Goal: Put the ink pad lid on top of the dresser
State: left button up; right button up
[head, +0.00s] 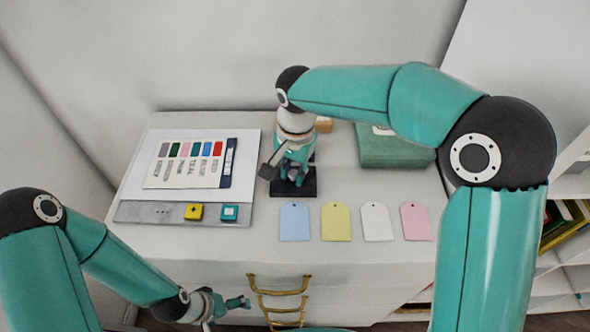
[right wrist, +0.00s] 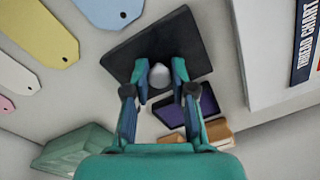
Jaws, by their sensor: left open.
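The dresser (head: 340,255) is white with brass drawer handles. I cannot clearly pick out an ink pad lid. An open ink pad with a purple surface (right wrist: 207,104) shows in the right wrist view, partly behind my fingers. My right gripper (right wrist: 160,76) points down over a black square mat (right wrist: 190,42). Its fingers are apart, on either side of a grey round knob (right wrist: 159,76); I see no clear contact. In the head view my right gripper (head: 287,172) hides much of the mat. My left gripper (head: 240,302) is open and empty, in front of the dresser near the handles.
A chart board (head: 249,152) with a grey strip bearing yellow and teal blocks lies at left. Blue, yellow, white and pink tags (head: 377,222) lie in a row in front. A green box (head: 375,152) and wooden block (head: 323,124) stand behind. Shelves are at right.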

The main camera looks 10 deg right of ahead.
jog(key=o, duration=0.3)
jog(key=r, duration=1.2)
jog(key=shift+s+d+r, duration=0.1)
jog(key=shift+s+d, duration=0.15)
